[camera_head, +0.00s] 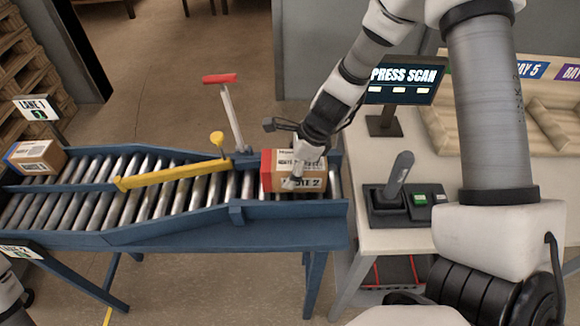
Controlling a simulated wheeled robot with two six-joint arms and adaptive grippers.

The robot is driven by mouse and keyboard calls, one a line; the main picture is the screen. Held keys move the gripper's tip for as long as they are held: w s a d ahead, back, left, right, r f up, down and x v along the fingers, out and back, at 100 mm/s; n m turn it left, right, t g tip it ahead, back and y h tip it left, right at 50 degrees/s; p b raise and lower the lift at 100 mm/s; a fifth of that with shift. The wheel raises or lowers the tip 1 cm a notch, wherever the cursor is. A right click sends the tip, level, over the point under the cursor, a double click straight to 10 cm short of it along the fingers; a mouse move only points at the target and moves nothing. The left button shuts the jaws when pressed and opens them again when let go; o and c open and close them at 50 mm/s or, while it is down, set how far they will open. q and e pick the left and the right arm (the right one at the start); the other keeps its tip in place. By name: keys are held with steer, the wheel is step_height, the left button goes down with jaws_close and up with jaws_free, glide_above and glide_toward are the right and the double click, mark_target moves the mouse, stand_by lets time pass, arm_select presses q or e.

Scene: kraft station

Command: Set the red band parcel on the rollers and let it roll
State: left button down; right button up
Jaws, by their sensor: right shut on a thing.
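The red band parcel (309,182) is a brown box with a red band on its left end and printed text on its side. It sits at the right end of the roller conveyor (195,196), on or just above the rollers; I cannot tell which. My right gripper (300,172) comes down from above and is shut on the parcel, covering part of its top and front. At the lower left edge a piece of my left arm shows, but its gripper is out of view.
A yellow diverter bar (172,175) lies across the rollers, with a red-topped lever (228,110) behind. A blue-banded parcel (36,157) sits at the far left by the LANE 1 sign (38,109). A scanner (399,180) and a PRESS SCAN screen (402,77) stand on the right table.

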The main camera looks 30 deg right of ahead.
steer(key=shift+s, duration=0.25)
steer(key=o, duration=1.8)
steer(key=shift+w+f, duration=0.15)
steer(key=shift+w, duration=0.1)
steer(key=shift+c, duration=0.2)
steer(key=shift+s, duration=0.1)
steer(key=shift+d+r, duration=0.2)
steer(key=shift+r, duration=0.45)
steer(key=v, duration=1.1)
steer(key=shift+s+f, duration=0.1)
steer(key=shift+s, duration=0.15)
steer(key=shift+w, duration=0.1)
steer(key=shift+a+f, duration=0.1)
